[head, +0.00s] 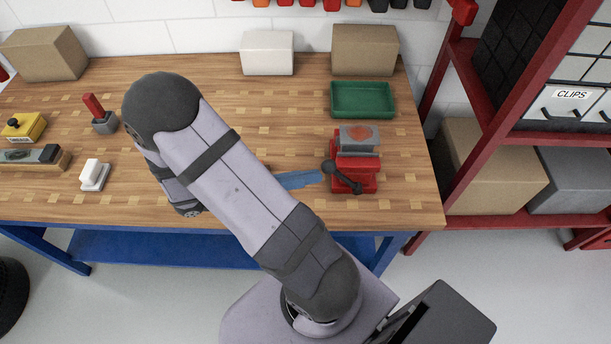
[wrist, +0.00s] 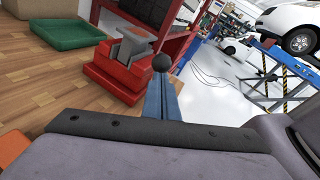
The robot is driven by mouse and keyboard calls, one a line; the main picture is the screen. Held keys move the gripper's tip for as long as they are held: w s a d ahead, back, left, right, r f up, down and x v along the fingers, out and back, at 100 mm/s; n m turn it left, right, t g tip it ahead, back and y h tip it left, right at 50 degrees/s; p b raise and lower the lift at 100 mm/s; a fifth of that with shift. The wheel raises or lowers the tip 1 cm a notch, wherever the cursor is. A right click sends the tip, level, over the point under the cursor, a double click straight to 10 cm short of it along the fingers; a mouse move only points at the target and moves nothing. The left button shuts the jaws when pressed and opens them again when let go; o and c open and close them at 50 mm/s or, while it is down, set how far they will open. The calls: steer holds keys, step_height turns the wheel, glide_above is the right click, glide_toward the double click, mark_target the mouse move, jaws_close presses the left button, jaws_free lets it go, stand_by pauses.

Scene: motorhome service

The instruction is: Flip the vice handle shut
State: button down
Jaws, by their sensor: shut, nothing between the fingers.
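The red vice (head: 366,180) with grey jaws stands near the bench's right front edge. It also shows in the wrist view (wrist: 112,80). Its dark handle (head: 345,178) is a bar with ball ends, slanting across the vice's front from upper left to lower right. In the wrist view one dark ball (wrist: 162,62) appears right at my fingertips; the rest of the bar is mostly hidden there. My gripper (head: 319,176) has blue fingers, shut and empty, pointing right at the handle's left ball. The fingers also show in the wrist view (wrist: 161,84). I cannot tell whether they touch the ball.
A green tray (head: 362,116) lies behind the vice, with cardboard (head: 365,50) and white (head: 267,53) boxes further back. A red shelf rack (head: 450,150) stands to the right. My arm covers the bench's middle. Small tools lie at the left.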

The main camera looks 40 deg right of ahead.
steer(key=shift+r, duration=0.15)
steer(key=shift+s+d+r+p, duration=0.15)
steer(key=shift+r+p, duration=0.2)
steer(key=shift+p, duration=0.15)
steer(key=shift+s+d+r+p, duration=0.15)
steer(key=shift+r+p, duration=0.2)
steer(key=shift+p, duration=0.1)
steer(key=s+d+r+t+y+p, duration=0.1)
steer(key=s+d+r+p, duration=0.3)
steer(key=s+d+p, duration=0.8)
steer(key=shift+y, duration=0.3)
steer(key=shift+w, duration=0.1)
stand_by(0.9)
